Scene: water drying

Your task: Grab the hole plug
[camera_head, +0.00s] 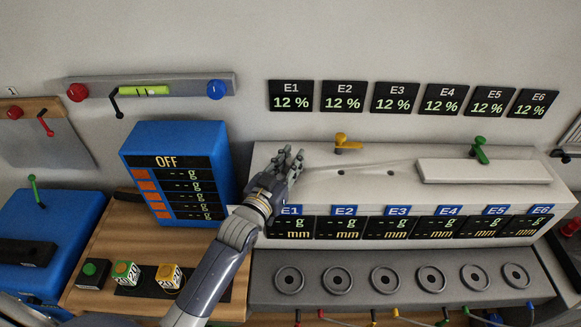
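My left gripper (288,158) reaches in from the bottom over the left end of a long white box (320,158). Its fingers point up and away. I cannot tell whether they hold anything, and they hide the box top beneath. Two small dark round spots (340,172) (390,172) show on the box top to the right of the hand. I cannot tell whether they are open holes or plugs. No separate hole plug stands out clearly. My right gripper is not in view.
A yellow tap (345,143) and a green tap (480,150) rise at the back of the box. A flat white plate (470,171) lies on its right part. A blue display unit (176,170) stands left of my arm. A grey ledge with round rings (400,265) runs in front.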

